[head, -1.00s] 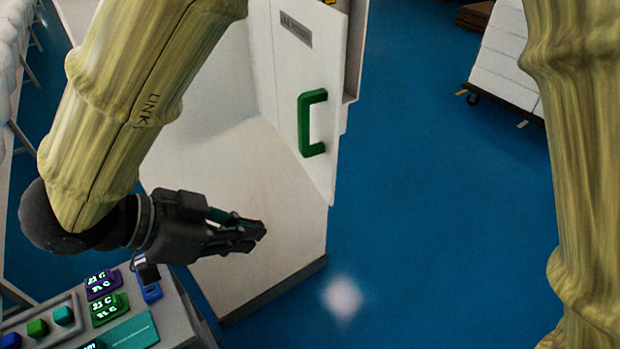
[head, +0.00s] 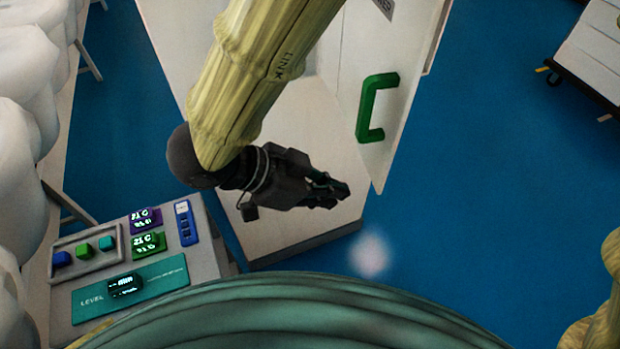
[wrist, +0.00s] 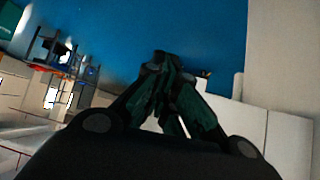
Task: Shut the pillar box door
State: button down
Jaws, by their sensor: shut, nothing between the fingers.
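The pillar box door (head: 411,105) is a white panel with a green handle (head: 366,108), standing open at the upper right of the white pillar box (head: 300,205) in the head view. My gripper (head: 343,194) is shut and empty. In the head view it appears in front of the white box, below and left of the handle, not touching the handle. In the wrist view my gripper's fingertips (wrist: 163,66) meet against blue floor. Pale panels show at the right there; I cannot tell which part they are. My arm hides part of the box.
A grey control console (head: 215,232) with coloured buttons and displays stands at the lower left. White rounded shapes (head: 25,75) line the left edge. A trolley with a white load (head: 592,50) is at the upper right. Blue floor (head: 480,190) is clear right of the door.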

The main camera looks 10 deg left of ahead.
jog(key=shift+w+d+f+p, duration=0.15)
jog(key=shift+w+d+p, duration=0.15)
jog(key=shift+d, duration=0.45)
jog(key=shift+w+d+f+p, duration=0.1)
jog(key=shift+w+d+p, duration=0.1)
jog(key=shift+w+d, duration=0.35)
jog(key=shift+w+d+f+p, duration=0.15)
jog(key=shift+w+d+p, duration=0.1)
jog(key=shift+d, duration=0.65)
jog(key=shift+d, duration=0.1)
